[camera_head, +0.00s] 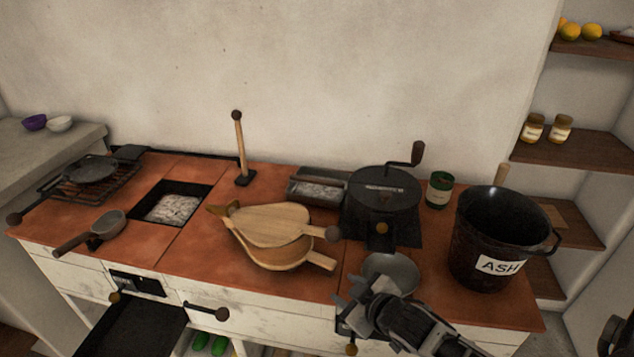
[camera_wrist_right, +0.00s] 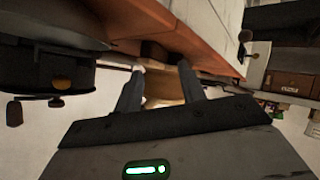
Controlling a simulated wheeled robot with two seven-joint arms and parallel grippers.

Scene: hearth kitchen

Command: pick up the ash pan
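A rectangular grey metal pan with ash in it (camera_head: 317,187), which looks like the ash pan, sits on the red-brown counter near the wall. The bellows in front and the black drum beside it hide parts of it. My right gripper (camera_head: 354,290) is at the counter's front edge, in front of the pan and well apart from it. In the wrist view the two fingers (camera_wrist_right: 160,85) stand apart with nothing held between them. I cannot make out the pan in the wrist view. My left gripper is not in view.
Wooden bellows (camera_head: 275,225) lie between my right gripper and the pan. A black drum with a crank (camera_head: 382,205) stands right of the pan. A grey bowl (camera_head: 392,270) and a black bucket labelled ASH (camera_head: 490,235) are nearby. An ash-filled opening (camera_head: 172,207) is at the left.

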